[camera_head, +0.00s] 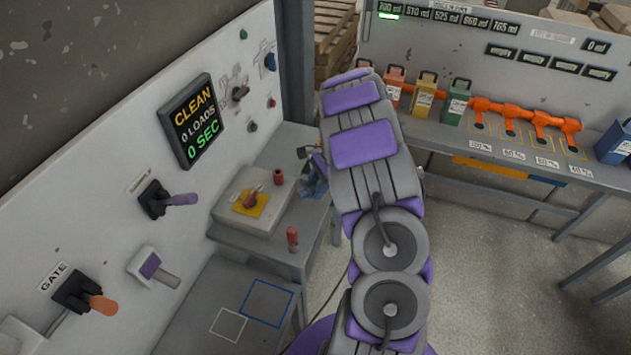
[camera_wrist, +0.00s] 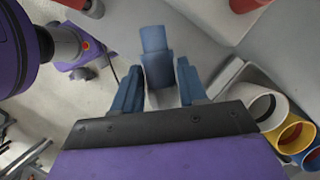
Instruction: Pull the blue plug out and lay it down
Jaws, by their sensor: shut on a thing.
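My gripper (camera_head: 313,182) is over the right end of the small grey table, partly hidden by my arm. In the wrist view its two blue-grey fingers (camera_wrist: 158,88) stand on either side of a blue block-shaped plug (camera_wrist: 155,60), and they are shut on it. The plug's far end points away from my gripper, and no socket shows around it. In the head view the plug cannot be told apart from the fingers. A blue square outline (camera_head: 267,303) and a white one lie bare on the lower grey surface.
A grey block (camera_head: 229,203) with a red pin on a yellow plate stands left of my gripper, beside red cylinders (camera_head: 292,239). The wall panel (camera_head: 110,150) carries levers, a screen and a blue piece (camera_head: 270,62). Open coloured tubes (camera_wrist: 268,107) show at right in the wrist view.

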